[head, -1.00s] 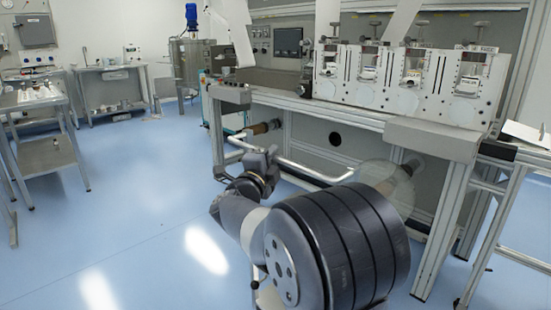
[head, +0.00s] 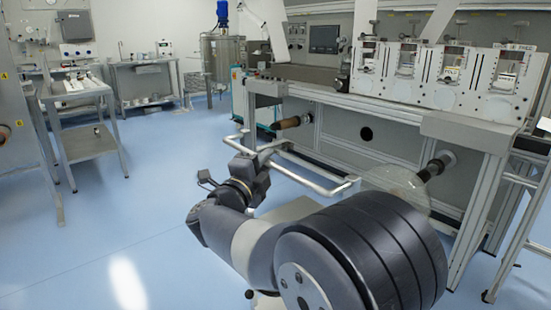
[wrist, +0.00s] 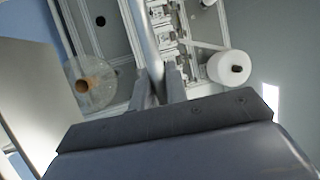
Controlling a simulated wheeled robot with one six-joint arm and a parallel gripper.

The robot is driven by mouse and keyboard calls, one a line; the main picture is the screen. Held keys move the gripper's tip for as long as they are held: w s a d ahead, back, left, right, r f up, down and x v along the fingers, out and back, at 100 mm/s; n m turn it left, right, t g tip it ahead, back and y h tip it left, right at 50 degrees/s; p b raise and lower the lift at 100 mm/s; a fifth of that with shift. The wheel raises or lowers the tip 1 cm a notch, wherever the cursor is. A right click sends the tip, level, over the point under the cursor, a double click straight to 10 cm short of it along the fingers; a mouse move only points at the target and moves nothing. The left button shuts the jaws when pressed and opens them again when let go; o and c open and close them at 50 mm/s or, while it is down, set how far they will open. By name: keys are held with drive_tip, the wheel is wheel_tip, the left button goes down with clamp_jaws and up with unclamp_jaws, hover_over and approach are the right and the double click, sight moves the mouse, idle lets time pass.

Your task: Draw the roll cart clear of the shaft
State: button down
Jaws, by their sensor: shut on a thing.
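The roll cart shows as a pale tubular handle (head: 328,190) in the head view, low in front of the machine. A clear film roll (head: 385,178) is beyond the handle, partly hidden by my arm. My gripper (wrist: 158,88) is shut on the handle bar (wrist: 143,40) in the wrist view. The film roll (wrist: 103,74) with its brown core also shows there. Most of the cart's lower part is hidden.
A second brown-ended shaft (head: 291,122) juts out left of the first. The machine frame (head: 466,128) stands along the right. Open blue floor (head: 130,205) lies to the left, with a steel table (head: 75,92) farther off.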

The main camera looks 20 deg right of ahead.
drive_tip(key=shift+s+a, duration=0.2)
drive_tip(key=shift+a, duration=0.2)
drive_tip(key=c, duration=1.4)
unclamp_jaws()
drive_tip(key=p+v, duration=0.1)
drive_tip(key=v, duration=0.9)
drive_tip(key=shift+s+a+f, duration=0.15)
drive_tip(key=shift+s+a, duration=0.1)
drive_tip(key=shift+a, duration=0.05)
drive_tip(key=b+x, duration=0.1)
drive_tip(key=x, duration=1)
drive_tip(key=shift+d, duration=0.2)
